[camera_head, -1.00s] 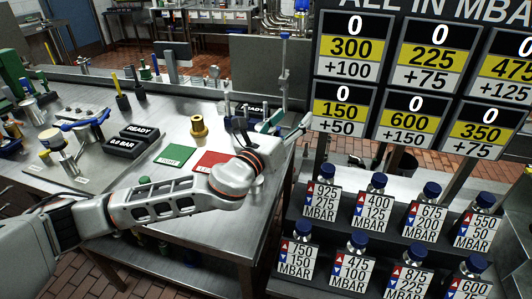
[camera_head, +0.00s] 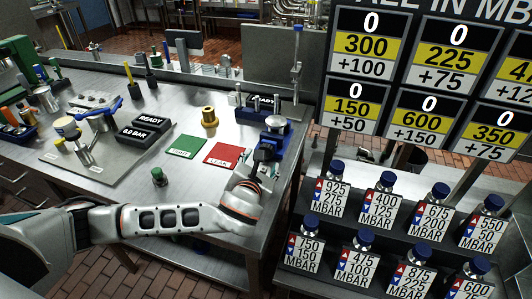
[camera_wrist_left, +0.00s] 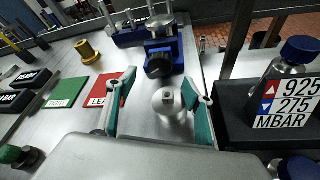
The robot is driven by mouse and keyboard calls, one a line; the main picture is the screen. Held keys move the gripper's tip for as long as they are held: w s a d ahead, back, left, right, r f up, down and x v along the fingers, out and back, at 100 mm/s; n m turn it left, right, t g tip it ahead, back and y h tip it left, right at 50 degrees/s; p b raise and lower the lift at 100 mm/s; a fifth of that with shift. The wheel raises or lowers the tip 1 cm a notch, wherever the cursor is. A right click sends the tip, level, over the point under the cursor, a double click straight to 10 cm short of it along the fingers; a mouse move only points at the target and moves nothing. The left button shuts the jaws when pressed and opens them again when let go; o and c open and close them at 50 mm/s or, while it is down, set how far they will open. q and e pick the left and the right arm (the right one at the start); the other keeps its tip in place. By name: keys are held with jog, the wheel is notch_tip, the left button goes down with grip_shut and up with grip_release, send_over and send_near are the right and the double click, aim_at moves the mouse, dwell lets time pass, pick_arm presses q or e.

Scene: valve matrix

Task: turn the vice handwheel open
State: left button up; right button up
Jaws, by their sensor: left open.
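The blue vice (camera_head: 268,148) stands near the right edge of the steel bench, with a round metal part on top. My left gripper (camera_head: 262,172) is at the near side of the vice. In the left wrist view its teal fingers (camera_wrist_left: 160,76) are open and apart, pointing toward the handwheel, with nothing gripped. A pale metal cylinder with a square recess (camera_wrist_left: 168,103) shows between the fingers. My right gripper is out of view.
A red mat (camera_head: 222,154) and green mat (camera_head: 186,147) lie left of the vice, with a brass fitting (camera_head: 209,117) behind. A green-topped knob (camera_head: 158,176) is nearer. At right, a dark stepped rack holds several blue-capped labelled bottles (camera_head: 333,188).

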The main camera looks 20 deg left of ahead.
aim_at(267, 150)
pick_arm(q)
jog(key=x, duration=0.7)
jog(key=shift+w, duration=0.35)
jog(key=c, duration=1.1)
